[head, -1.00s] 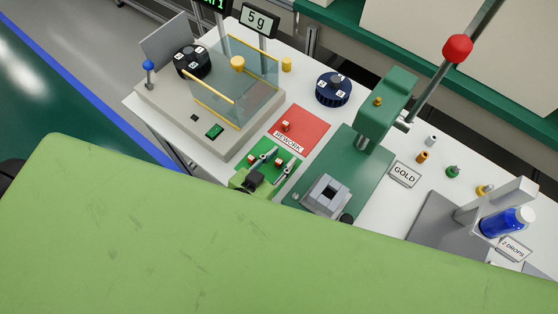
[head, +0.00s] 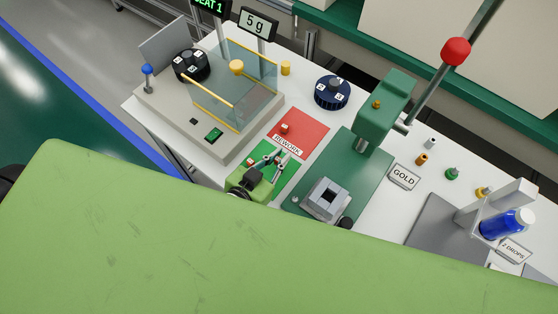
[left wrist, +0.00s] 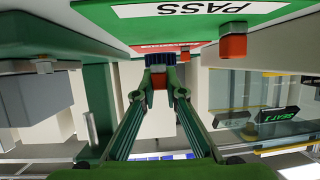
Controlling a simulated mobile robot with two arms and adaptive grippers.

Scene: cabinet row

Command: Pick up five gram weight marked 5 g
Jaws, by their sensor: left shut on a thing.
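My left gripper (head: 278,160) is over the green mat (head: 256,175), well in front of that cylinder. In the left wrist view its fingers (left wrist: 159,74) are shut on a small reddish block (left wrist: 159,79). A similar reddish block (left wrist: 232,44) is on the green PASS mat (left wrist: 200,9), beside the gripper. My right gripper is not in view.
A red REWORK mat (head: 308,130) holds a small block. A green press (head: 385,105) stands to the right, and a dark blue numbered dial (head: 332,92) behind.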

